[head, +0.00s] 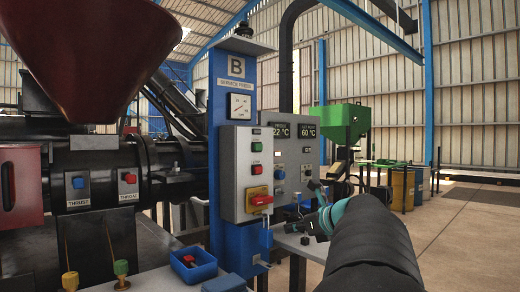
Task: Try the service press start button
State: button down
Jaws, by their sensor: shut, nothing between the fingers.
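The grey control box (245,175) of the service press is mounted on a blue column (228,75) marked "B" and "SERVICE PRESS". On its face are a green button (256,147), a red button (256,169) below it, and a red rotary switch (261,200) on a yellow plate at the bottom. The small labels are too small to read surely. My gripper (297,217) is at the right of the box, lower than the green button and apart from it in the picture. It appears shut and empty. My black arm hides part of the scene at lower right.
A second grey panel (292,165) with "22 °C" and "60 °C" displays stands just right of the box. A dial gauge (240,106) sits above it. A blue bin (193,264) and valves lie at lower left. Open floor (465,240) is at right.

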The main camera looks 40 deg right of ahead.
dwell(0.4)
notch_tip(320, 180, down, 4)
jog(key=w+a+n+g+b, duration=0.1)
jog(key=w+a+b, duration=0.1)
jog(key=d+f+n+g+h+b, duration=0.1)
jog(key=d+f+n+g+h, duration=0.15)
jog(key=d+h, duration=0.3)
jog(key=s+d+r+n+h, duration=0.1)
jog(key=d+r+n+h, duration=0.5)
jog(key=d+r+n, duration=0.15)
notch_tip(320, 180, up, 13)
jog(key=a+n+t+h+b, duration=0.15)
jog(key=n+t+h, duration=0.25)
jog(key=n+t, duration=0.45)
jog(key=a+r+n+t+y, duration=0.6)
jog(key=a+n+t+y, duration=0.1)
jog(key=n, duration=1)
jog(key=a+y, duration=0.1)
jog(key=a, duration=0.1)
jog(key=shift+a+r+t, duration=0.3)
jog(key=shift+a+r, duration=0.1)
